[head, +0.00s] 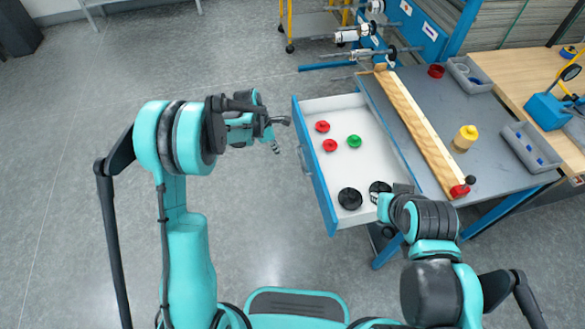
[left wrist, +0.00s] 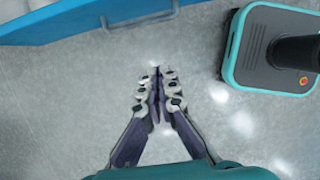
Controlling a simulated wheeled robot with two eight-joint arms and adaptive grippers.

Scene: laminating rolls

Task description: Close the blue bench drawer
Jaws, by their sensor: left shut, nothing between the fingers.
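The blue bench drawer (head: 327,187) stands pulled out from under the grey-topped bench in the head view. My left gripper (head: 280,135) is shut and empty, just left of the drawer front's far part, apart from the handle. In the left wrist view its fingers (left wrist: 157,75) are together. My right gripper (head: 384,205) is by the drawer's near right corner; its fingers are unclear.
The bench top (head: 410,80) carries a wooden bar (head: 415,125), a yellow piece (head: 465,137) and grey bins (head: 530,145). A rack of rollers (head: 355,35) stands at the back.

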